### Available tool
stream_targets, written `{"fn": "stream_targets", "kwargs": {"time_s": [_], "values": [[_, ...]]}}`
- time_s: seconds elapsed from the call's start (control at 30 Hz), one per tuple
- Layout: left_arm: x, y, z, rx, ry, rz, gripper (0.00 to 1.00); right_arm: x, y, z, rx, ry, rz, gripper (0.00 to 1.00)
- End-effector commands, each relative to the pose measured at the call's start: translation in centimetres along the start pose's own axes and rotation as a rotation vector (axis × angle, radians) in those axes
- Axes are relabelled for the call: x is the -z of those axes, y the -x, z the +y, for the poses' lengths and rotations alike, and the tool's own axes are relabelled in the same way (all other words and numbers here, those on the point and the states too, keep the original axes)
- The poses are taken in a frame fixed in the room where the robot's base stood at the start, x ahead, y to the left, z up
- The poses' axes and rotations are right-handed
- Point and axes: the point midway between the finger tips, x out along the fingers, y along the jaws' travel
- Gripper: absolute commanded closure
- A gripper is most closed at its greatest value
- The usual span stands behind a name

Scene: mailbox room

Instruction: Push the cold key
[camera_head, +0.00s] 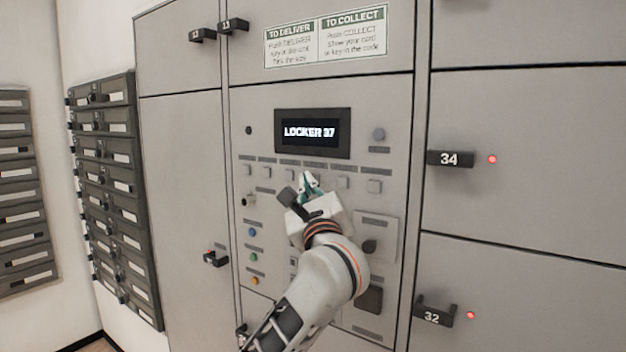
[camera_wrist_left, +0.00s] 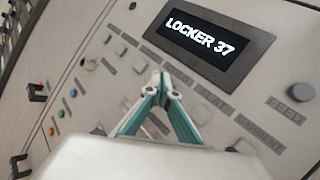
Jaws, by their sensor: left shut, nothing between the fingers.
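A grey locker panel (camera_head: 392,150) carries a row of small square keys with labels above them, such as this key (camera_head: 343,183) to the right of my gripper. The right gripper is not in view.
The display reads LOCKER 37. Coloured buttons (camera_head: 253,257) sit lower left on the panel, and a round knob (camera_wrist_left: 300,93) labelled FEED shows in the left wrist view. Locker handles 34 (camera_head: 450,159) and 32 (camera_head: 433,313) stick out at right. Dark mailboxes (camera_head: 120,205) stand at left.

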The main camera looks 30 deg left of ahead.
Motion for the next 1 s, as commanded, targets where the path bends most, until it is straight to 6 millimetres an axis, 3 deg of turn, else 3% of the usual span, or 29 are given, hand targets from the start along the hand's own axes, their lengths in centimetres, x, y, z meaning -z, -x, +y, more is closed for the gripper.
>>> {"fn": "stream_targets", "kwargs": {"time_s": [0.57, 1.0], "values": [[-0.7, 0.9, 0.6, 0.0, 0.002, 0.0, 1.0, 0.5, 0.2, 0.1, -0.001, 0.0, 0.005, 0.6], [-2.6, 3.5, 2.6, 0.0, 0.002, 0.001, 1.0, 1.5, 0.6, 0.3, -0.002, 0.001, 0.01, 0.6]]}}
